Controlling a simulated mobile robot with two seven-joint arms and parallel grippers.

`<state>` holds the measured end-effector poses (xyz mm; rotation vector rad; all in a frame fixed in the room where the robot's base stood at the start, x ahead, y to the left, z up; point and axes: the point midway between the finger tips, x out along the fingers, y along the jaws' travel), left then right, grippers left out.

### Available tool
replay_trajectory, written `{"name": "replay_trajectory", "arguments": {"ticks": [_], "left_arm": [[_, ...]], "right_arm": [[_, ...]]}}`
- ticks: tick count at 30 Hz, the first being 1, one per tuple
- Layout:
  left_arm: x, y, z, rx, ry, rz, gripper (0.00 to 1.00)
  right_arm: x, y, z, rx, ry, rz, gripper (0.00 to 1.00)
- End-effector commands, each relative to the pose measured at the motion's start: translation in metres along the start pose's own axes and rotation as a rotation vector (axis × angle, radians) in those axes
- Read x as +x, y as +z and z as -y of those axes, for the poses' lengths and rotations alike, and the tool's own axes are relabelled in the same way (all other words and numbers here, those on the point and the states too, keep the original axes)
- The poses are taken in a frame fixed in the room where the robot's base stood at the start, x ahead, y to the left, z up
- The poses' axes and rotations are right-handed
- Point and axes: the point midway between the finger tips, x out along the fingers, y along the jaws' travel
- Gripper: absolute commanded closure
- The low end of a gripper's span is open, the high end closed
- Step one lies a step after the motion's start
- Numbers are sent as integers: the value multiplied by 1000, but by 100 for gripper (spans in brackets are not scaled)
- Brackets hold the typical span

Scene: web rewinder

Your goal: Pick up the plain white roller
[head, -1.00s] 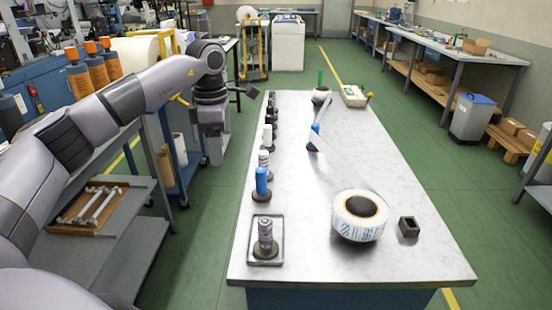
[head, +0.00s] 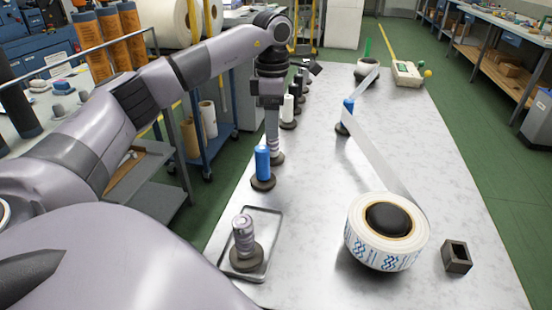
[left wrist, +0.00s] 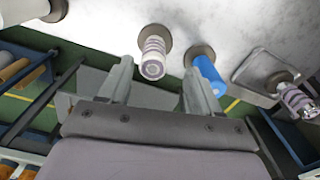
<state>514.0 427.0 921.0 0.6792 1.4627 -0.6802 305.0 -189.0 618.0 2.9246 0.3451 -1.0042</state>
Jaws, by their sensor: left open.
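The plain white roller (head: 288,108) stands upright on a dark round base in the row along the table's left side. It also shows in the left wrist view (left wrist: 22,10), cut off at the upper left corner. My left gripper (head: 271,122) hangs fingers-down over the row, nearer to me than the white roller. In the left wrist view its two fingers (left wrist: 160,68) are apart and empty. A purple-banded roller (left wrist: 153,58) shows between and beyond the fingertips; whether they touch it is unclear. My right gripper is not visible.
A blue roller (head: 262,162) stands just nearer than the banded one. A tray (head: 229,262) holds another banded roller (head: 243,235). A large printed reel (head: 385,255) and a dark square block (head: 456,257) are at right. More dark-based rollers stand farther back.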

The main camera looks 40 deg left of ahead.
Motion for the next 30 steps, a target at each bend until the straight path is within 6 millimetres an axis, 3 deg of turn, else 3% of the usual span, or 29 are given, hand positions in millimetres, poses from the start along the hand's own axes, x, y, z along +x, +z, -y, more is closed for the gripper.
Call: {"name": "replay_trajectory", "arguments": {"ticks": [8,21,29,30], "left_arm": [[20,0,0,0,-1,-1,37],[75,-2,-8,0,-1,-1,37],[77,-2,-8,0,0,0,37],[77,-2,-8,0,0,0,47]], "right_arm": [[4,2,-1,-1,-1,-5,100],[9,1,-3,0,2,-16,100],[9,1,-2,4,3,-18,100],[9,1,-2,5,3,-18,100]]}}
